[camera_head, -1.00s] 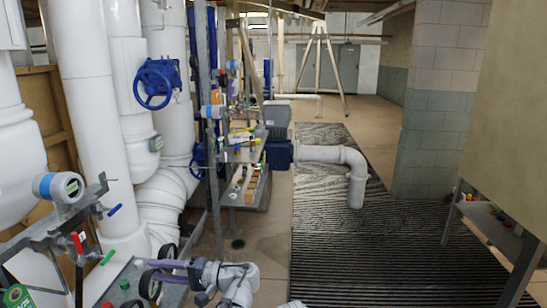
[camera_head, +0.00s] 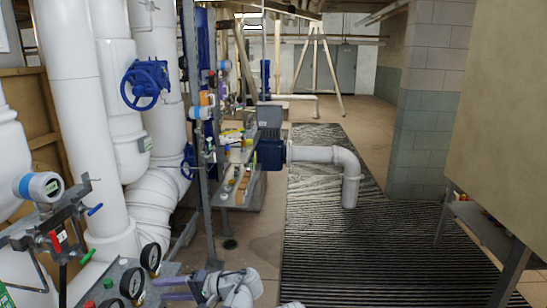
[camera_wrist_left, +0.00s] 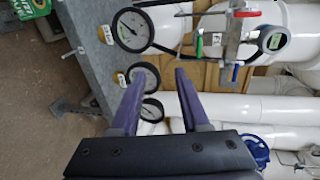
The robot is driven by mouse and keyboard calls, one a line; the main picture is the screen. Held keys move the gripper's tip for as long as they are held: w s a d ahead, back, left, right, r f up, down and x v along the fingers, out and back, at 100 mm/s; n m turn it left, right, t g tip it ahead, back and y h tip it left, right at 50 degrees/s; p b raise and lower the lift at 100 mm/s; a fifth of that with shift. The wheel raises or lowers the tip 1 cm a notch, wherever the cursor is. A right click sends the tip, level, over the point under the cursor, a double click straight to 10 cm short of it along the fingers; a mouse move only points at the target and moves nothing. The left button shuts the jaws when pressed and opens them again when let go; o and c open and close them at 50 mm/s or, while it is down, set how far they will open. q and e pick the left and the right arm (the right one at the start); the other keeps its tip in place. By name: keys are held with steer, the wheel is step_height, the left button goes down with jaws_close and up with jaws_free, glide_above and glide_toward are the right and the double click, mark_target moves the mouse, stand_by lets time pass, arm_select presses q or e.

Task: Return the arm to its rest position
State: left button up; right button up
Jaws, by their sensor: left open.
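My left gripper (camera_head: 160,289) is at the bottom left of the head view, beside the panel with dial gauges. Its two purple fingers point left and its white arm (camera_head: 238,286) reaches in at the bottom edge. In the left wrist view the gripper (camera_wrist_left: 160,76) has its fingers spread with nothing between them. Black-rimmed gauges stand near its fingertips, one upper gauge (camera_wrist_left: 133,30) and one middle gauge (camera_wrist_left: 145,76). I cannot tell whether the fingers touch the panel. My right gripper is out of view.
A grey panel (camera_head: 190,268) carries gauges and coloured buttons. A bracket with small-handled valves and a round meter (camera_head: 40,187) is at far left. Large white pipes (camera_head: 80,120) and a blue handwheel (camera_head: 145,85) stand behind. Open ribbed flooring (camera_head: 350,260) lies to the right.

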arm_select(q)
steer(key=s+d+f+m+g+h, duration=0.1)
steer(key=s+d+f+h, duration=0.6)
steer(key=d, duration=0.3)
steer(key=s+d+f+m+g+h, duration=0.1)
steer(key=s+d+f+h, duration=0.5)
steer(key=d+f, duration=0.4)
step_height(320, 180, up, 13)
steer(key=d+h+p, duration=0.1)
steer(key=p, duration=1.1)
steer(key=shift+w+p, duration=0.3)
steer(key=shift+w, duration=0.05)
steer(key=shift+d+f, duration=0.1)
steer(key=shift+f, duration=0.05)
